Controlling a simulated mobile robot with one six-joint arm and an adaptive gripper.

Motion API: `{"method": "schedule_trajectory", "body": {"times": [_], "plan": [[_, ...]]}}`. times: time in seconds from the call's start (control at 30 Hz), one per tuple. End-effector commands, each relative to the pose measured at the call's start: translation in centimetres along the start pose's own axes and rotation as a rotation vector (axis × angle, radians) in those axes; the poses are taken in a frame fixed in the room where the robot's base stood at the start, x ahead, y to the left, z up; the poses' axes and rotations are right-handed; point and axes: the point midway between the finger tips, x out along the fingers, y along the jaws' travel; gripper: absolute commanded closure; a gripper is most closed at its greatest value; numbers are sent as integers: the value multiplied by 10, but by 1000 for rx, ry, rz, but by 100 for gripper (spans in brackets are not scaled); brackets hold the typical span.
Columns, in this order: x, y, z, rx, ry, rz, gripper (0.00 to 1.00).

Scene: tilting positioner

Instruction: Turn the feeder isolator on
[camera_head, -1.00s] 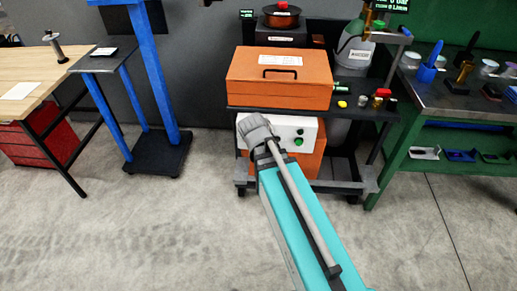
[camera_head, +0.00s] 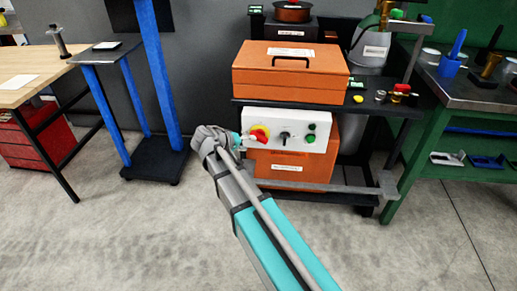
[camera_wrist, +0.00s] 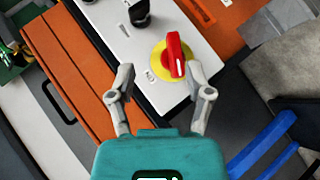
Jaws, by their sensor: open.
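The feeder isolator appears to be the red rotary handle on a yellow disc (camera_head: 259,131), at the left end of a white control panel (camera_head: 290,126). In the wrist view the red handle (camera_wrist: 175,55) stands almost upright in the picture on its yellow disc (camera_wrist: 157,64). My gripper (camera_wrist: 160,72) is open and empty, its fingers on either side of the lower disc area. The right fingertip is close beside the handle, the left one farther off. I cannot tell whether either touches. In the head view my gripper (camera_head: 244,139) is at the panel's left end, partly hidden by my wrist.
An orange toolbox (camera_head: 290,75) rests on the cart above. A blue stand (camera_head: 165,90) is to the left. The floor in front is clear.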

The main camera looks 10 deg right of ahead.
Motion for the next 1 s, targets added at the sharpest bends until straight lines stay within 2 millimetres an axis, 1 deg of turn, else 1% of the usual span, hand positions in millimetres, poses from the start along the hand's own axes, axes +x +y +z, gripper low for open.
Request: {"method": "schedule_trajectory", "body": {"times": [0.03,0.2,0.3,0.43,0.7,0.87,1.0], "plan": [[3,-18,-8,0,22,27,34],[-3,-38,-28,8,80,106,34],[-7,-44,-36,13,102,136,34],[-11,-47,-40,16,119,156,34],[-12,-46,-41,16,121,160,34],[-11,-46,-41,16,121,160,34],[-6,-46,-41,17,120,160,34]]}}
